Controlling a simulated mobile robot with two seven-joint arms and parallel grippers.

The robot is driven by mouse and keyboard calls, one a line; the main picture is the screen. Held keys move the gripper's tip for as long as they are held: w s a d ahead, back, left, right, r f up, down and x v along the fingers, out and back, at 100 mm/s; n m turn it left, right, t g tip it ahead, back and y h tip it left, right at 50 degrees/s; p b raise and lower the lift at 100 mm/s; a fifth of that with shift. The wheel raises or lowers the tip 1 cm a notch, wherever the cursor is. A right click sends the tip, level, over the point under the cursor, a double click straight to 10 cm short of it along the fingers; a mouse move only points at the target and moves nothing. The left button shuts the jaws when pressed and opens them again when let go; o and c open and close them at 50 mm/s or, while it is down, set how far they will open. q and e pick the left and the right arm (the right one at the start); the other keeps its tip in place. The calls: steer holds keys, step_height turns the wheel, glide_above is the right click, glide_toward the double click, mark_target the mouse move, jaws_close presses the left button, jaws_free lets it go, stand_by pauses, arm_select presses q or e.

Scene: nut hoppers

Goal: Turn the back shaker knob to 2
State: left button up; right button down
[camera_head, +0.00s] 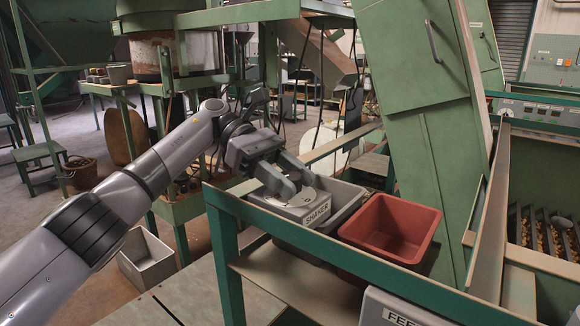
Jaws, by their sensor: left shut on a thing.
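A grey control box labelled SHAKER (312,207) sits by the green frame near the middle of the view. My left gripper (284,190) comes in from the left and reaches down onto the top face of this box. Its fingers are shut on the knob there. The knob is mostly hidden by the fingers, and I cannot read its setting. My right gripper is not in view.
A red bin (391,231) stands right of the shaker box, with a grey bin (348,200) behind the box. A green rail (300,236) runs in front of them. A second control box, its label partly cut off (385,308), is at the bottom. A tall green housing (420,130) stands behind.

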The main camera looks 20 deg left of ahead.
arm_select(q)
steer(key=shift+m+g+p, duration=0.3)
steer(key=shift+m+g, duration=0.1)
steer(key=shift+m+g+y, duration=0.4)
stand_by(0.4)
steer(key=o, duration=1)
steer(key=shift+p, duration=0.3)
steer(key=shift+r, duration=0.1)
